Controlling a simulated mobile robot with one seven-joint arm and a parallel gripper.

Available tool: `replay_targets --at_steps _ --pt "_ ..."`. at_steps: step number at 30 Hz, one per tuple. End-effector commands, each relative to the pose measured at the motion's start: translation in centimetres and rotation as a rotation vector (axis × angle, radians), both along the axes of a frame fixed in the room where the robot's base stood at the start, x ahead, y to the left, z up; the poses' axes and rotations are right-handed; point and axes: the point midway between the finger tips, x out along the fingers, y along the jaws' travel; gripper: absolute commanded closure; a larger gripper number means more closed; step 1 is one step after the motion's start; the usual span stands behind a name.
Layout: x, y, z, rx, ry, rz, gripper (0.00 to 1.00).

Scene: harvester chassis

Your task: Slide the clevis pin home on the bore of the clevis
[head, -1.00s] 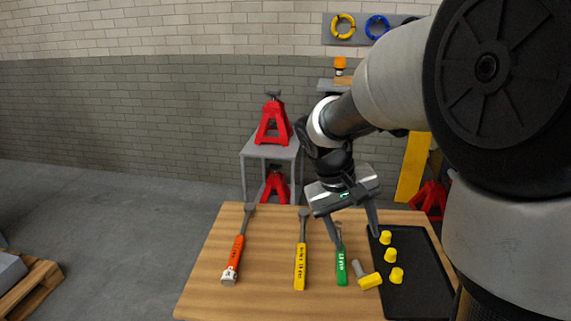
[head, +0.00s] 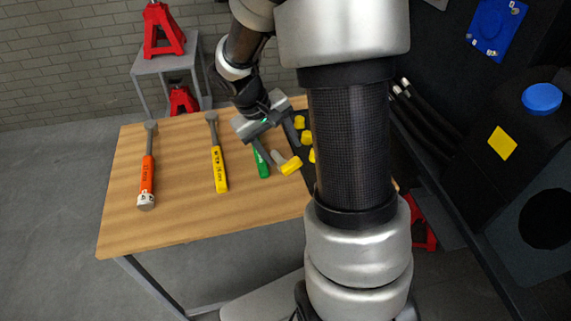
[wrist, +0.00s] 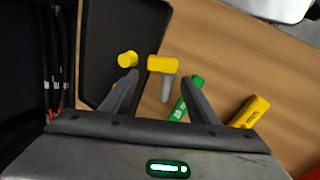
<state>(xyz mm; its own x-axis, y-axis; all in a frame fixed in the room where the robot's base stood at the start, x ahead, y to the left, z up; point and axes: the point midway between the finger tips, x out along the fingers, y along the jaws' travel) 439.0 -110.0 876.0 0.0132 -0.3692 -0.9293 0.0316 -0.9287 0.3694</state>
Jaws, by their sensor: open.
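The clevis pin (head: 289,165) has a yellow head and a grey shank. It lies on the wooden table beside the green-handled tool. In the wrist view the pin (wrist: 162,64) lies ahead of my gripper (wrist: 161,79), between the lines of its two fingers, with its shank toward the palm. My gripper (head: 286,156) is open and empty, pointing down over the table by the pin. The height left between fingertips and pin is hard to judge. I cannot make out the clevis or its bore in these frames.
A black tray (wrist: 100,50) with yellow caps (head: 300,122) lies beside the pin. Green (head: 261,163), yellow (head: 219,168) and orange (head: 147,173) handled tools lie on the table (head: 185,220). A dark chassis with hoses (head: 425,110) stands at right. The table's front left is bare.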

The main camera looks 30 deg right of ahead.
Motion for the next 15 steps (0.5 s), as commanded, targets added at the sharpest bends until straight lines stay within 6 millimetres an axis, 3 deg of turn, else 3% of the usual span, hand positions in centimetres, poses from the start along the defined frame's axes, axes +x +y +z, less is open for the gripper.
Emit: replay_targets --at_steps 9,15 --pt "-0.3 -1.3 -4.3 0.001 0.003 -0.001 0.45" --pt "-0.3 -1.5 -4.7 0.001 0.001 0.002 0.45"
